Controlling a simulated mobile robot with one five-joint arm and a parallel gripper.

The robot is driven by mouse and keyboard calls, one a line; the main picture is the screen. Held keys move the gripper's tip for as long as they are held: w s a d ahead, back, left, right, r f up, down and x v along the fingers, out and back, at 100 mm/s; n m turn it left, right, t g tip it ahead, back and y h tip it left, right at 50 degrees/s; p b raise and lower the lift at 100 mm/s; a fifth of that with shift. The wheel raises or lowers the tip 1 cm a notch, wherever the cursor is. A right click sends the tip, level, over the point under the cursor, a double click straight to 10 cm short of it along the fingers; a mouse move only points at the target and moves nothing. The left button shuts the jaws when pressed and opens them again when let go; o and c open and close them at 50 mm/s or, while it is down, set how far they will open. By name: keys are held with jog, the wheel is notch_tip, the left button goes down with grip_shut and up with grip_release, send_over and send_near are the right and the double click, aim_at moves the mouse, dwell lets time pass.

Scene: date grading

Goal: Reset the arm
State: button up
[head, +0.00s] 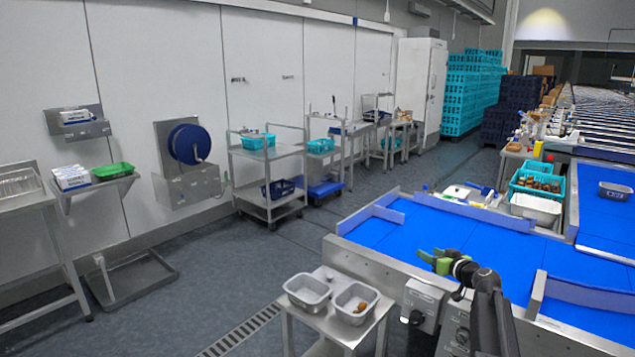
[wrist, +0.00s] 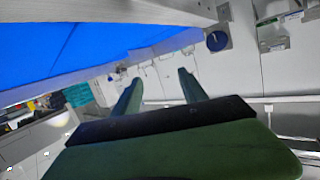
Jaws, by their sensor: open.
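My gripper (head: 433,260) has green fingers and is at the end of my dark arm. In the head view it is over the near part of the blue belt (head: 395,237), pointing left. In the wrist view my gripper (wrist: 158,92) has its two green fingers spread apart, with nothing between them. The blue belt shows tilted at the upper left of the wrist view (wrist: 60,45).
Steel guide rails (head: 372,216) edge the belt. Floor (head: 220,280) left of the stand is clear.

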jog(key=s+a+f+n+g+y+b, duration=0.15)
jog(key=s+a+f+g, duration=0.25)
jog(key=s+a+f, duration=0.4)
jog(key=s+a+f+m+g+b, duration=0.1)
jog(key=s+a+f+g+b, duration=0.2)
jog(key=a+f, duration=0.5)
jog(key=s+a+f+m+g+h+b, duration=0.1)
jog(key=s+a+f+g+h, duration=0.15)
jog(key=s, duration=0.45)
jog(key=s+a+f+m+g+h+b, duration=0.15)
jog(key=s+f, duration=0.25)
jog(key=s, duration=0.4)
jog(key=s+a+f+g+h+b, duration=0.1)
jog(key=s+f+g+h, duration=0.2)
jog(key=s, duration=0.4)
notch_tip(320, 180, up, 14)
jog(key=y+p, duration=0.1)
jog(key=p, duration=1.4)
jog(key=shift+d+r+g, duration=0.2)
jog(key=shift+d+g, duration=0.1)
jog(key=shift+d, duration=0.15)
jog(key=shift+w, duration=0.1)
